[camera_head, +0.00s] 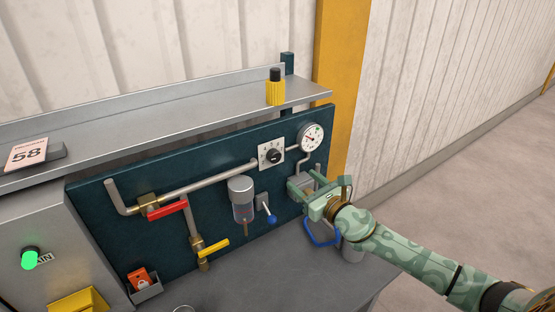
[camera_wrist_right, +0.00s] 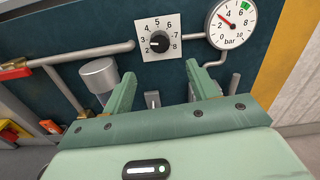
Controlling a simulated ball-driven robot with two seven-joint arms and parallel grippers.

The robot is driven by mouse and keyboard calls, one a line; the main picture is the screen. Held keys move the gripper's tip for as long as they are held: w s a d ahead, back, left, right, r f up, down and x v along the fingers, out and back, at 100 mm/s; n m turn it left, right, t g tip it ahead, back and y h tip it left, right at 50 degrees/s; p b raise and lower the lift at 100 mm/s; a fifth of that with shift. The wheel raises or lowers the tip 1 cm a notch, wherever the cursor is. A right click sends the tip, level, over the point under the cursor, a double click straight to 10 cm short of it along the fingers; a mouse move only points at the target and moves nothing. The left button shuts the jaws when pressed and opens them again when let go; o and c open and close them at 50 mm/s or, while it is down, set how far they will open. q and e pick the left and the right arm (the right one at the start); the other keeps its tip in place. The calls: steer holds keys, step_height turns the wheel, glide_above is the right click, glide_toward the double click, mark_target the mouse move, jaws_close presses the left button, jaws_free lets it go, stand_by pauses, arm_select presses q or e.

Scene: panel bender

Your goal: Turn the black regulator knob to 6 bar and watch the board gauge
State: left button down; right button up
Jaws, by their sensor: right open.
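The black regulator knob (camera_wrist_right: 159,42) sits on a white square scale plate on the dark board; it also shows in the head view (camera_head: 272,156). Its pale mark faces left, near the low numbers, around 2 to 3. The round white board gauge (camera_wrist_right: 232,22) is right of the knob, also in the head view (camera_head: 312,137). Its red needle points to the upper left, in the low part of the scale; a green band lies at upper right. My right gripper (camera_wrist_right: 161,76) is open and empty, below the knob and apart from it. My left gripper is not in view.
A grey pipe with a red lever (camera_head: 168,211) and a yellow lever (camera_head: 214,248) runs left of the knob. A filter bowl (camera_head: 241,198) and a blue-tipped lever (camera_head: 268,211) are below. A shelf above holds a yellow bottle (camera_head: 275,91). A grey bench top (camera_head: 250,280) lies below.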

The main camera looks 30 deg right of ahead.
mark_target(277, 159)
steer(key=w, duration=0.4)
steer(key=w+a+b, duration=0.1)
steer(key=w, duration=0.3)
steer(key=w+b, duration=0.1)
steer(key=w, duration=0.3)
steer(key=shift+w+a+f, duration=0.1)
steer(key=shift+w+a, duration=0.2)
steer(key=shift+a, duration=0.1)
steer(key=shift+s, duration=0.1)
steer(key=c, duration=1)
